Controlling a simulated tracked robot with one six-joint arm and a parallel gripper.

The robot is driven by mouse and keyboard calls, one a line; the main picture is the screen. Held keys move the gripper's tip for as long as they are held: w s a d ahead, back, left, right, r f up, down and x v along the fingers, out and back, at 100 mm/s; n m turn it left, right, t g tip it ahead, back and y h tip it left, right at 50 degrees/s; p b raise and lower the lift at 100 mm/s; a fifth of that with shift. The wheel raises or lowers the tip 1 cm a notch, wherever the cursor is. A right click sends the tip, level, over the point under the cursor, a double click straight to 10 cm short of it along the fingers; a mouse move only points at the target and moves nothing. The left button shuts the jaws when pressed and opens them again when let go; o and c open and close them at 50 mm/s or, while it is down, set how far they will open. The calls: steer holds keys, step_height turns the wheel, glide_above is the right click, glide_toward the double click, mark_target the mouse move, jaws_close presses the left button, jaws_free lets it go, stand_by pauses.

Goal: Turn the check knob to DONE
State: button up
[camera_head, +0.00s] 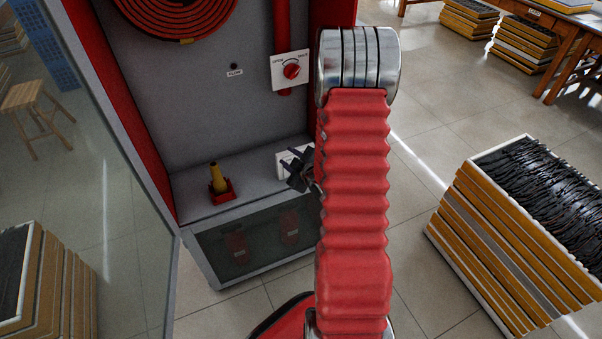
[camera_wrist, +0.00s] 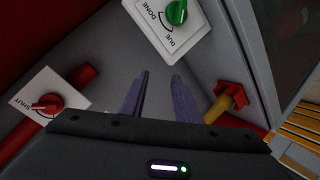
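The green check knob (camera_wrist: 177,12) sits on a white plate (camera_wrist: 150,22) lettered DUE and DONE, at the top of the wrist view. Its pointer direction is too small to tell. In the head view the white plate (camera_head: 282,163) stands on the cabinet's grey ledge, partly hidden by my gripper (camera_head: 296,167); the green knob is hidden there. In the wrist view my gripper (camera_wrist: 158,85) has its two dark fingers apart with nothing between them. The fingertips appear short of the knob, not around it.
A red valve knob (camera_head: 291,71) on an OPEN/SHUT plate is above; it also shows in the wrist view (camera_wrist: 47,104). A yellow nozzle (camera_head: 216,177) stands in a red holder on the ledge. A red hose coil (camera_head: 178,22) hangs above. A glass door (camera_head: 105,150) stands open left.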

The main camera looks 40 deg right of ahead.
steer(key=s+d+f+m+t+h, duration=0.1)
steer(key=s+f+t, duration=0.3)
steer(key=s+f, duration=0.7)
steer(key=shift+s+d+f+t+h, duration=0.35)
steer(key=shift+s+h, duration=0.15)
steer(key=shift+s, duration=0.3)
steer(key=x, duration=1.3)
steer(key=shift+w+d+f, duration=0.1)
steer(key=shift+w, duration=0.3)
steer(key=shift+c, duration=0.5)
jaws_close()
